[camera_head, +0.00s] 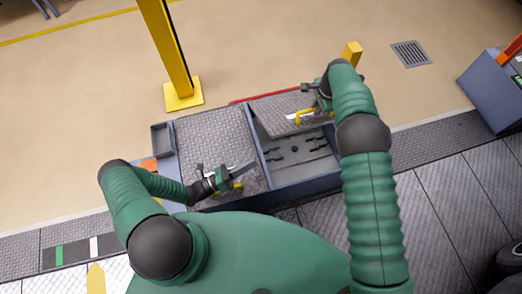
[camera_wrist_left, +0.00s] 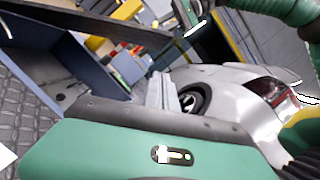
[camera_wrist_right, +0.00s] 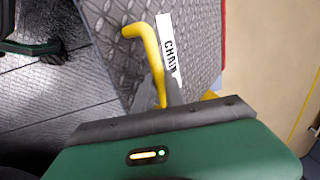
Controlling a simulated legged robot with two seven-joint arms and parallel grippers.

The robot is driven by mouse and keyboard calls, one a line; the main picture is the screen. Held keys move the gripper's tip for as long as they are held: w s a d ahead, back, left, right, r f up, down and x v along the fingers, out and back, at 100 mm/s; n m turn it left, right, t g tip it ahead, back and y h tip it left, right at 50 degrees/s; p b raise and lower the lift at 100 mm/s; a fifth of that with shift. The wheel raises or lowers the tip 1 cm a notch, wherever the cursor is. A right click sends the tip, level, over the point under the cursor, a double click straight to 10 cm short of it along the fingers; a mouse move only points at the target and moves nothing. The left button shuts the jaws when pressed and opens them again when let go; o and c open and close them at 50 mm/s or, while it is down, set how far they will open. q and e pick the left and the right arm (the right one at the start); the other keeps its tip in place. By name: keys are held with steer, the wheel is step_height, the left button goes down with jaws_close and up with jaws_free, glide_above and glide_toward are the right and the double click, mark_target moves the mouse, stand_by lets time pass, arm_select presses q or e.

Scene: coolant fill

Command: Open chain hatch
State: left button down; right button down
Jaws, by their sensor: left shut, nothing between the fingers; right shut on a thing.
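The chain hatch lid (camera_head: 275,108) is a grey tread-plate panel, raised and tilted over an open compartment (camera_head: 300,155) with dark shapes inside. In the right wrist view the lid (camera_wrist_right: 198,30) bears a white label (camera_wrist_right: 168,45), partly covered, reading "CHAI". My right gripper (camera_wrist_right: 165,97) is shut on the lid's yellow handle (camera_wrist_right: 148,42); the handle also shows in the head view (camera_head: 304,116). My left gripper (camera_head: 243,168) is shut and empty above the flat left lid (camera_head: 215,135). In the left wrist view its fingers (camera_wrist_left: 162,90) are together.
A yellow post (camera_head: 168,50) stands behind the box, and a shorter yellow post (camera_head: 352,53) is behind my right gripper. A small dark tray (camera_head: 162,139) sits at the box's left. A blue-grey box (camera_head: 495,88) stands far right. The floor behind is mostly clear.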

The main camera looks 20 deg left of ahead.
steer(key=shift+a+f, duration=0.1)
steer(key=shift+a, duration=0.1)
arm_select(q)
steer(key=w+d+r, duration=0.5)
steer(key=w, duration=0.3)
steer(key=shift+w, duration=0.15)
steer(key=shift+d, duration=0.1)
